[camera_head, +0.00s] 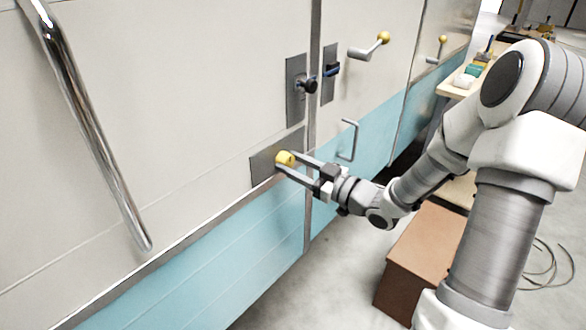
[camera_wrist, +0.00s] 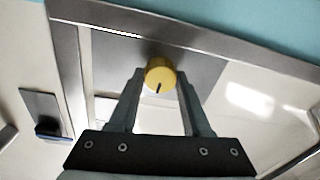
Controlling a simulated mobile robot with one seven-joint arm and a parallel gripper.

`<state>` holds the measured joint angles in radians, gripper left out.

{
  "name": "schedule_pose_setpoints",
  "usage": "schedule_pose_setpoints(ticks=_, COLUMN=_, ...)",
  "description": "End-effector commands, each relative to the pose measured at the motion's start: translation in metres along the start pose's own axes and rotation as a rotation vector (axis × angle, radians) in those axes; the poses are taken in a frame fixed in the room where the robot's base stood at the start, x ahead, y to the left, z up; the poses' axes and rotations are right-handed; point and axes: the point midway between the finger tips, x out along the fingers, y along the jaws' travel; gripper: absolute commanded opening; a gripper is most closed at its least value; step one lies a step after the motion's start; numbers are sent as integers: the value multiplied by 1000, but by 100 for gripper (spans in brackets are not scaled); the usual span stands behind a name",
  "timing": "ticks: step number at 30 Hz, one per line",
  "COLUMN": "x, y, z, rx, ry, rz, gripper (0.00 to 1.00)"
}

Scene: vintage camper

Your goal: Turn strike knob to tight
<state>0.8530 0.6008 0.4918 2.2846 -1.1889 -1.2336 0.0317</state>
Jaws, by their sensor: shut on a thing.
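The strike knob is a round yellow knob (camera_head: 284,158) on a grey metal plate (camera_head: 262,169) low on the camper's cream wall. It also shows in the wrist view (camera_wrist: 160,76), with a short dark mark on its face pointing toward the bottom of the picture. My gripper (camera_head: 281,160) reaches in from the right, its two fingers on either side of the knob. In the wrist view my gripper (camera_wrist: 160,84) has its fingertips against the knob's sides, shut on it. Any tight marking on the plate cannot be made out.
A black knob (camera_head: 309,86) on a grey plate and a dark latch (camera_head: 332,69) sit above. Yellow-ended handles (camera_head: 383,38) and a wire handle (camera_head: 348,140) are to the right. A chrome rail (camera_head: 95,130) is at left. A brown box (camera_head: 420,260) stands on the floor below my arm.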

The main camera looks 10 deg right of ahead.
Motion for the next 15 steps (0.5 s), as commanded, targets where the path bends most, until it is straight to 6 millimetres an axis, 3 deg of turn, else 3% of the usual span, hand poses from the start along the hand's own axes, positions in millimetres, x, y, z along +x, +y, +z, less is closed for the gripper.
schedule_pose_setpoints(ticks=15, x=0, y=0, z=0, rx=-69, ry=-5, rz=-3, gripper=0)
